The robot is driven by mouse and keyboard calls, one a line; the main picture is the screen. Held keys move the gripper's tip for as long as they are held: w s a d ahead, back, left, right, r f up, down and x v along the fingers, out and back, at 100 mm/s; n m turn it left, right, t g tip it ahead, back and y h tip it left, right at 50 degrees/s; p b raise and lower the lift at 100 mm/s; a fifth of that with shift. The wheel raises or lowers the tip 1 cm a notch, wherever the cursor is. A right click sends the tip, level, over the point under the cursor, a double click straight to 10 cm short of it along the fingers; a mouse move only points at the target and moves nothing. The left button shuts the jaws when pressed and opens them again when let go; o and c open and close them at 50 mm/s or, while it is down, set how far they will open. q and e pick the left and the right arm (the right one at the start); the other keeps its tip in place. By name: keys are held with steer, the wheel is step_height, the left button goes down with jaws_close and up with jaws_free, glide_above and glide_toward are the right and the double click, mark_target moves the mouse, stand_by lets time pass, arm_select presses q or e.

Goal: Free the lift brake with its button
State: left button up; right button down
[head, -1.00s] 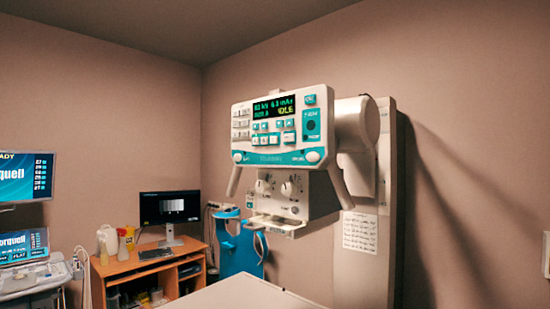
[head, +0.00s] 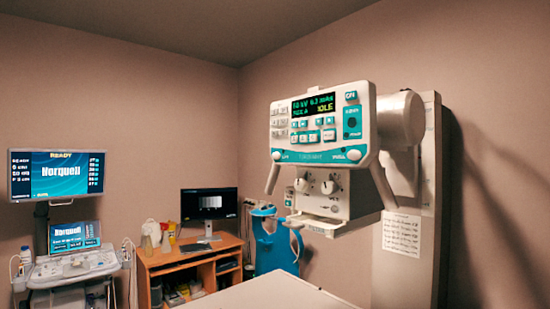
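The x-ray tube head with its control panel (head: 318,128) hangs on a wall column at right of centre in the head view. Teal and white buttons sit below the display. A round white button (head: 354,155) is at the panel's lower right corner and another (head: 276,155) at its lower left. The labels beside them are too small to read, so I cannot tell which one is the lift brake button. Neither of my grippers shows in the head view.
A pale table top (head: 265,292) lies below the tube head. A wooden desk (head: 190,262) with a monitor (head: 209,206) stands at the back. A trolley with screens (head: 58,176) is at the left. A blue stand (head: 277,248) is behind the tube head.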

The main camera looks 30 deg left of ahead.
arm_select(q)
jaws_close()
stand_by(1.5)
